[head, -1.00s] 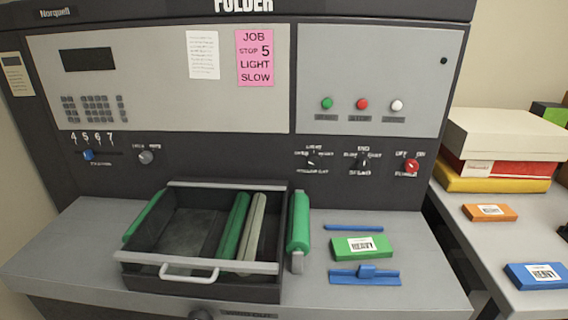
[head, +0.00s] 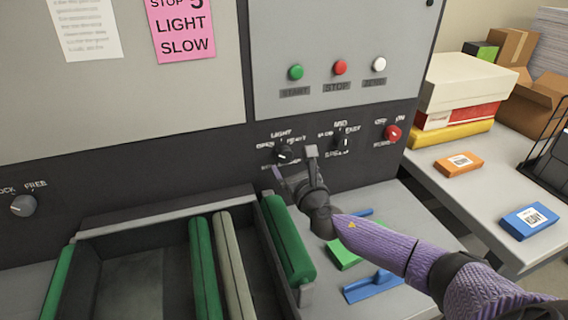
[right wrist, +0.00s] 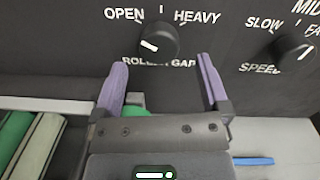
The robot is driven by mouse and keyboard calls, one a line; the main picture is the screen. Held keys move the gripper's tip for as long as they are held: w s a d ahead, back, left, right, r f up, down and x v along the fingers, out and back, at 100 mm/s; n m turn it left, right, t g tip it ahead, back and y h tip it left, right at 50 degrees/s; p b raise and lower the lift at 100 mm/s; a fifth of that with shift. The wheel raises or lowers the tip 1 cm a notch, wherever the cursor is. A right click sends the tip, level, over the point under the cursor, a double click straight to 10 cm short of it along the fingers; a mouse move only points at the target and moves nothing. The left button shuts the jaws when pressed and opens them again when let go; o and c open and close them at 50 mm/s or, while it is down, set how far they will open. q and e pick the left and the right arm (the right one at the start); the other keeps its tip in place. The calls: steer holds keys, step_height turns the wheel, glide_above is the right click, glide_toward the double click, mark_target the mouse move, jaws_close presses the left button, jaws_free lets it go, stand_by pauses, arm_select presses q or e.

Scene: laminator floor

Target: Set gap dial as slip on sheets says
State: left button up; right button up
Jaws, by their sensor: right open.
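The black roller gap dial (head: 284,153) is on the dark panel, with OPEN, LIGHT and HEAVY marks around it. In the right wrist view the gap dial (right wrist: 160,40) shows its white pointer mark on the left side, toward OPEN. My right gripper (head: 294,163) is just in front of the dial. In the right wrist view its two purple fingers (right wrist: 161,68) are apart and empty, just below the dial and on either side of it. The pink slip (head: 182,32) on the upper panel reads LIGHT and SLOW, its top cut off. My left gripper is not in view.
The speed dial (head: 343,141) and red power knob (head: 392,133) are to the right. A lock knob (head: 23,205) is far left.

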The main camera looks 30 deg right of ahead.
mark_target(284, 154)
steer(key=shift+w+d+b, duration=0.15)
steer(key=shift+w, duration=0.55)
steer(key=shift+w+d+b, duration=0.15)
steer(key=shift+w, duration=0.5)
steer(key=c, duration=1.3)
